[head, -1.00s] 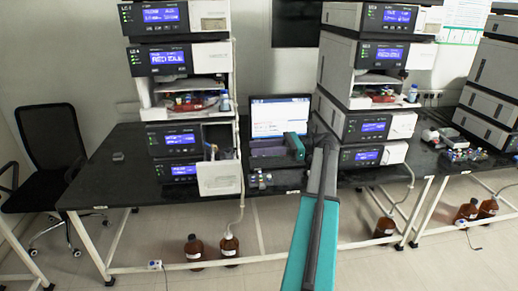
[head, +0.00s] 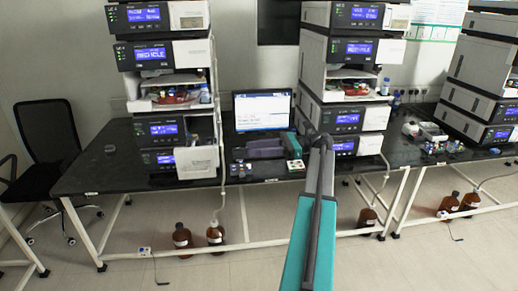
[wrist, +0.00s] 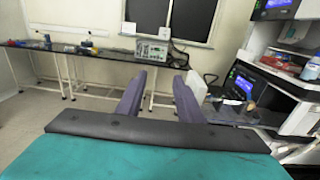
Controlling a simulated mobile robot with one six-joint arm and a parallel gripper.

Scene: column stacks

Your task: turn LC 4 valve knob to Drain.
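The left instrument stack (head: 165,50) stands on the black bench in the head view. Its labels are too small to read surely, so I cannot confirm which is LC 4. A white panel (head: 197,160) hangs open low on this stack. The valve knob cannot be made out. In the wrist view, a stack with blue screens (wrist: 240,82) stands at the right, with a small brownish part (wrist: 250,103) beside a screen. My gripper (wrist: 158,90) has its two grey fingers apart with nothing between them, clear of the stack. My teal arm reaches up the middle of the head view.
A second stack (head: 345,75) stands right of a lit monitor (head: 262,110) on the black bench (head: 90,170). Brown bottles (head: 182,236) stand on the floor below. A black chair (head: 48,135) is at the left. The floor in front is open.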

